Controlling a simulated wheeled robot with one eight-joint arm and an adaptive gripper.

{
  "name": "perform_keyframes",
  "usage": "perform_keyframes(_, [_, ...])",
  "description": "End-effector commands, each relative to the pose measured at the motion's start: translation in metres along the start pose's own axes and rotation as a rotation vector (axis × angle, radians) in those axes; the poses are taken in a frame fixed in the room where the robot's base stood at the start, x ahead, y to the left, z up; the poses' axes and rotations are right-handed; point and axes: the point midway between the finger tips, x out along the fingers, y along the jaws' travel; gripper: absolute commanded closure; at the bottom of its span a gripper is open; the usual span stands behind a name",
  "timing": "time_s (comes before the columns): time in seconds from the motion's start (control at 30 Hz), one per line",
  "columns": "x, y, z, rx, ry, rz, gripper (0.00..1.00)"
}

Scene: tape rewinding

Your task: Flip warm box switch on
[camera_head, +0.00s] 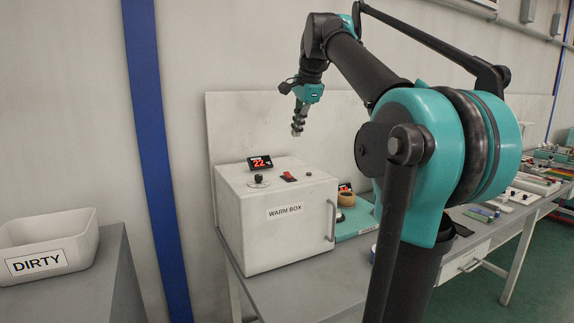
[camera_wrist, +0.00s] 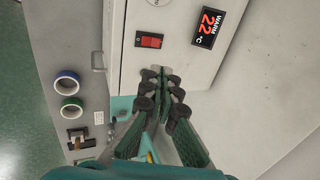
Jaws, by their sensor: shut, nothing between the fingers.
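The warm box (camera_head: 279,232) is a white cabinet labelled WARM BOX, standing on a grey bench, with a handle on its front right. On its top are a red rocker switch (camera_head: 289,177), a black knob and a display reading 22. In the wrist view the red switch (camera_wrist: 151,40) sits in a black frame, and the display (camera_wrist: 208,27) reads WARM 22 °C. My gripper (camera_head: 297,131) is above the box top, pointing down, apart from the switch. In the wrist view my gripper (camera_wrist: 162,78) has its fingertips together, empty, below the switch. I cannot tell the rocker's position.
A white bin labelled DIRTY (camera_head: 48,247) stands on a separate table at left. A tape roll (camera_head: 346,198) is right of the box. A wall panel stands behind the box.

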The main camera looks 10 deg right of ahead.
Motion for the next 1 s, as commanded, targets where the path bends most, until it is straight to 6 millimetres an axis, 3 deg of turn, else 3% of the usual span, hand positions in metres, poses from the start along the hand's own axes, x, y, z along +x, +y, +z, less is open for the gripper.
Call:
perform_keyframes(0.23, [0.003, 0.0, 0.0, -0.001, 0.0, 0.0, 1.0])
perform_keyframes(0.37, [0.015, 0.0, 0.0, -0.002, 0.0, 0.0, 1.0])
perform_keyframes(0.8, [0.098, 0.0, 0.0, -0.003, 0.0, 0.0, 1.0])
perform_keyframes(1.0, [0.127, 0.0, 0.0, -0.003, 0.0, 0.0, 1.0])
